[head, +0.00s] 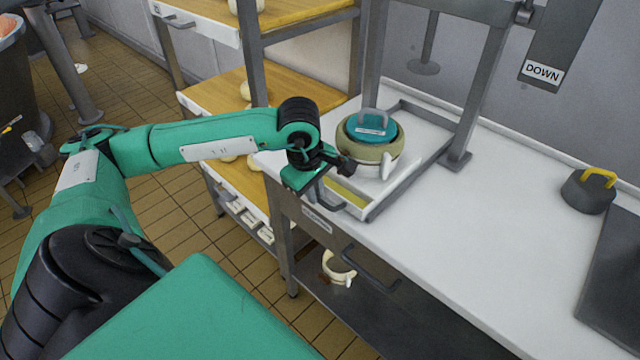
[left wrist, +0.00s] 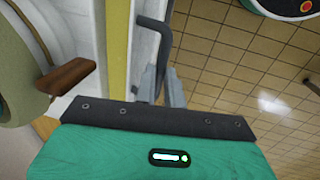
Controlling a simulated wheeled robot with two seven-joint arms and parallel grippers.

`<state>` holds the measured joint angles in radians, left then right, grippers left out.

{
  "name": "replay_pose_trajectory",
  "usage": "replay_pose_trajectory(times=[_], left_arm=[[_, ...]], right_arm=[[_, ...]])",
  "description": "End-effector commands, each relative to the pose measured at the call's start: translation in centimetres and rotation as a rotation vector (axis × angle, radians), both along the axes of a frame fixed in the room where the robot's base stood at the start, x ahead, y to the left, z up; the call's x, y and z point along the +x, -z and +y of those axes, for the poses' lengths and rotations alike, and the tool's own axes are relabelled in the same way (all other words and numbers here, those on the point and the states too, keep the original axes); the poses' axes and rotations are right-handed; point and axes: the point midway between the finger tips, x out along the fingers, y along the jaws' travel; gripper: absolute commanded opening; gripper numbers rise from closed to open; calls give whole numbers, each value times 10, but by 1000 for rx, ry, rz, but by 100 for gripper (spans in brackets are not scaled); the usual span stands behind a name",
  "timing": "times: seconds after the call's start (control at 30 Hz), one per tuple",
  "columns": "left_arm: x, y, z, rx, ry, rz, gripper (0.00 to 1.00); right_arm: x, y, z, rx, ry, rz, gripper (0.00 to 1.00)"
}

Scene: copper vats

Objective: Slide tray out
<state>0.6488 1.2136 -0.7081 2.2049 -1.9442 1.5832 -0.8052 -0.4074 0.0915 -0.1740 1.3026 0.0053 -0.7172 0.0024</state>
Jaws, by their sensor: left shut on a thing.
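The tray (head: 408,184) is a shallow grey-rimmed tray on the white worktop, between the legs of a grey frame. A round olive and cream vessel (head: 366,150) with a teal lid (head: 370,128) and grey loop handle stands in it. A yellow strip shows at the tray's near left end. My left gripper (head: 322,190) is at that end, beside the vessel. In the left wrist view, the fingers (left wrist: 162,86) are shut on the tray's dark bent handle (left wrist: 153,45). The yellow strip (left wrist: 116,45) runs beside it. My right gripper is not in view.
A dark weight with a yellow handle (head: 589,190) and a dark slab (head: 612,285) lie at the right of the worktop (head: 470,245). The frame's leg (head: 475,100) stands close behind the tray. Wooden shelves (head: 225,95) stand at left. The worktop's middle is clear.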

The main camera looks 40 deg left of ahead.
Motion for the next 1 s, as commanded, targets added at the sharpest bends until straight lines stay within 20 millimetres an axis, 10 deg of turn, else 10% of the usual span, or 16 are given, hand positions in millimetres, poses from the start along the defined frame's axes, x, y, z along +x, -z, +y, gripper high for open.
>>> replay_pose_trajectory(times=[0.5, 0.63, 1.0], left_arm=[[-5, -1, 1, 0, 0, -1, 0], [-4, -1, 1, 0, 0, -1, 32], [-5, -5, 1, 0, 0, -1, 33]], right_arm=[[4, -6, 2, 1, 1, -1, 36], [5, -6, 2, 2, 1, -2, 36], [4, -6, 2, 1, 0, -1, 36]])
